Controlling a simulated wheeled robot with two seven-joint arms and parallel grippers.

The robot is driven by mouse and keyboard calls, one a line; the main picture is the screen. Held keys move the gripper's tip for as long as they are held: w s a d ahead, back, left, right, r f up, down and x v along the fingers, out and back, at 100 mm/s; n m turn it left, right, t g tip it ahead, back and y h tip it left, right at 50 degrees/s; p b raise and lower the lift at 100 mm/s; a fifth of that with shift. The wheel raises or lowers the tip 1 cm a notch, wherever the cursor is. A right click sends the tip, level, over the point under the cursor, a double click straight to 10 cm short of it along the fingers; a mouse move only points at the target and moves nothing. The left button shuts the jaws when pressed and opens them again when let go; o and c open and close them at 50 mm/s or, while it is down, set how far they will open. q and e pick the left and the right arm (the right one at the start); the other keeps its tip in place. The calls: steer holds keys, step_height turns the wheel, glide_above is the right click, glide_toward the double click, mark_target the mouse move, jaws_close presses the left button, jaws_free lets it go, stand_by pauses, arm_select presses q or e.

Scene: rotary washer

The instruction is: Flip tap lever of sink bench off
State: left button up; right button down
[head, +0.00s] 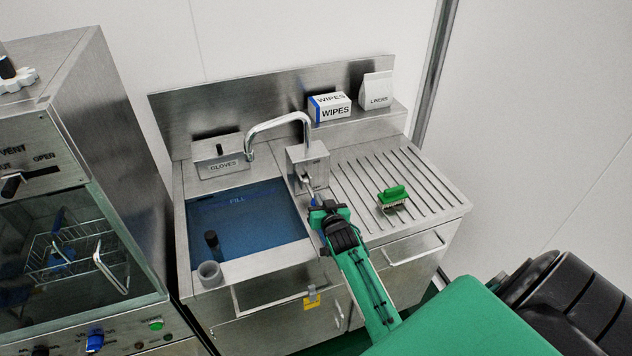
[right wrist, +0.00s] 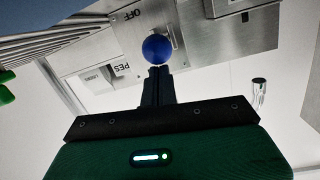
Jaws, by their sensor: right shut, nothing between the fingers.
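The sink bench (head: 455,207) is steel, with a curved tap spout (head: 278,121) over a basin of blue water (head: 240,220). A steel tap box (head: 308,160) stands right of the basin, with a short lever (head: 306,181) on its front. In the right wrist view the lever's round blue knob (right wrist: 157,49) is just beyond my fingertips, near an upside-down OFF label (right wrist: 132,14). My right gripper (head: 317,205), also in the wrist view (right wrist: 158,70), is shut and empty below the lever. I cannot tell whether it touches the knob. My left gripper is out of view.
A green brush (head: 393,197) lies on the ribbed drainboard. A wipes box (head: 329,106) and white packet (head: 376,90) stand on the back shelf. A gloves box (head: 218,154) is behind the basin; a grey cup (head: 210,273) is at its front-left corner. A washer machine (head: 133,179) stands left.

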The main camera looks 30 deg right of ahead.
steer(key=shift+s+f+b, duration=0.2)
steer(key=shift+f+b, duration=0.25)
steer(key=shift+f, duration=0.8)
